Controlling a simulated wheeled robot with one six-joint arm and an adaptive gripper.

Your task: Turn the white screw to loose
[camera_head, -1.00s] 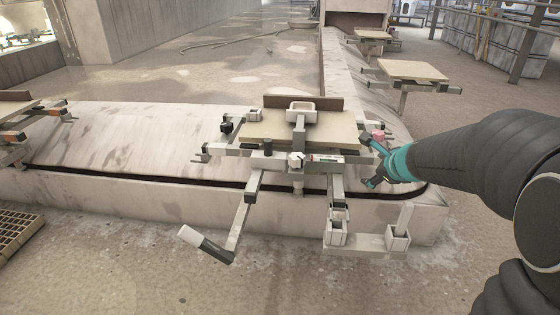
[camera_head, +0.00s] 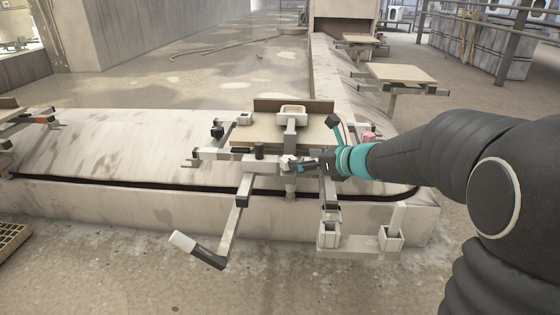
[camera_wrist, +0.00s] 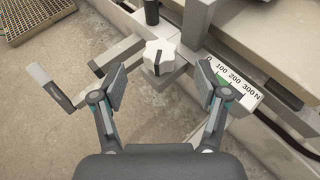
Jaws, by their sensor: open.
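The white screw (camera_wrist: 160,57) is a small lobed knob with a dark slot mark, in the upper middle of the wrist view. My gripper (camera_wrist: 161,90) is open, with one finger on each side below the knob in that view. The fingertips do not appear to touch it. In the head view the white screw (camera_head: 288,162) sits at the front of the carousel fixture, just left of my gripper (camera_head: 300,165). A scale (camera_wrist: 235,78) marked 0, 100, 200, 300 N lies right of the knob. My gripper hides part of the scale bar in the head view.
A black knob (camera_head: 259,151) stands left of the screw. A lever with a white handle (camera_head: 183,242) hangs at front left. The fixture's board (camera_head: 262,134) lies behind the screw. A pink part (camera_head: 368,137) is near my wrist. Floor in front is clear.

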